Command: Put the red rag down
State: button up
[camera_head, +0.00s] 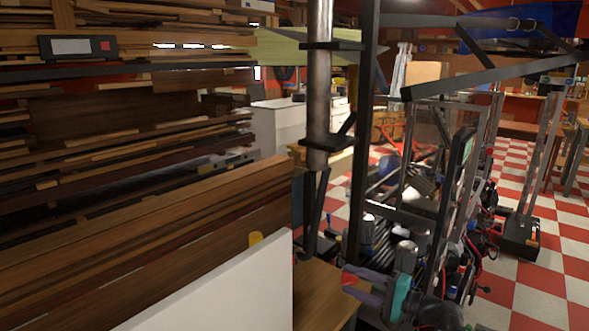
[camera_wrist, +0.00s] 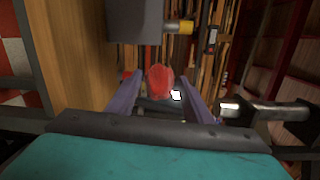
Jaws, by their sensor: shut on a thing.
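The red rag (camera_head: 349,280) is a small crumpled red bundle at the tips of my gripper (camera_head: 356,284) in the head view. In the wrist view the red rag (camera_wrist: 159,78) sits between the two purple fingers of my gripper (camera_wrist: 160,86), which is shut on it. The fingers point left in the head view. They are beside the right edge of a wooden surface (camera_head: 318,295); I cannot tell whether the rag touches it.
Stacked boards (camera_head: 120,200) fill the left. A metal post (camera_head: 319,90) and dark rack upright (camera_head: 362,130) stand close behind. Checkered floor (camera_head: 560,235) is partly open at right.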

aim_at(355, 279)
jog(key=shift+r+p, duration=3)
jog(key=shift+p, duration=1.9)
jog(key=shift+d, duration=0.45)
jog(key=d, duration=0.6)
jog(key=shift+d, duration=0.2)
jog(key=shift+s, duration=0.1)
